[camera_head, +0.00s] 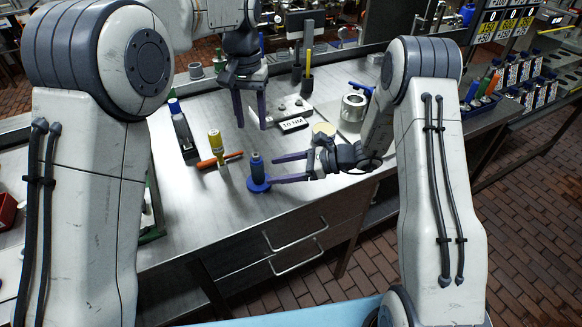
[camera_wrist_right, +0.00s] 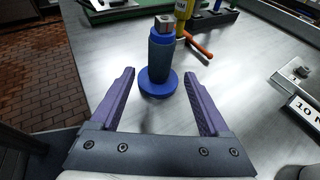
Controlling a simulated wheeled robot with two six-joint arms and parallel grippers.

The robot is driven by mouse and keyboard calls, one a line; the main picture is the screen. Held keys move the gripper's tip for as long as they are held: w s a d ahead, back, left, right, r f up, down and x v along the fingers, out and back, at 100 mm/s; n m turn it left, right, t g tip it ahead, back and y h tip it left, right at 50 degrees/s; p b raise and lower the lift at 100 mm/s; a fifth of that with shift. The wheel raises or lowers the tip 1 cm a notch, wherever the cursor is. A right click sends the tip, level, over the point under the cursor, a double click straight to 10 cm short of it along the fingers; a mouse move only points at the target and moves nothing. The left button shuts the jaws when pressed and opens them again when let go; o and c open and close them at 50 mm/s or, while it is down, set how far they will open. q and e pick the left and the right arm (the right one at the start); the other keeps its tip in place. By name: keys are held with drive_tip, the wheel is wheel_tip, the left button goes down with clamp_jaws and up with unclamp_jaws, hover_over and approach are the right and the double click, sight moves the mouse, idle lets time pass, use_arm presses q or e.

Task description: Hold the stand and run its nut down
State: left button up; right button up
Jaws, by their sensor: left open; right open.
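The stand (camera_head: 258,170) is a dark upright post on a round blue base, standing on the metal bench near its front edge. In the right wrist view the stand (camera_wrist_right: 160,58) has a blue collar and a silver, nut-like piece (camera_wrist_right: 165,23) on top. My right gripper (camera_head: 274,169) is open and low over the bench, coming from the right. Its fingertips flank the near side of the blue base; I cannot tell whether they touch it. My left gripper (camera_head: 251,127) is open and empty, pointing down above the bench behind the stand.
A dark block with a blue-capped bottle (camera_head: 183,133) is farther left. A plate labelled 10 NM (camera_head: 293,124) and a metal cylinder (camera_head: 353,107) are behind right. Bare bench lies in front.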

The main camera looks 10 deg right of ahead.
sight(258, 173)
drive_tip(key=x, duration=0.6)
drive_tip(key=shift+a+f, duration=0.1)
drive_tip(key=shift+a, duration=0.15)
clamp_jaws()
idle(1.2)
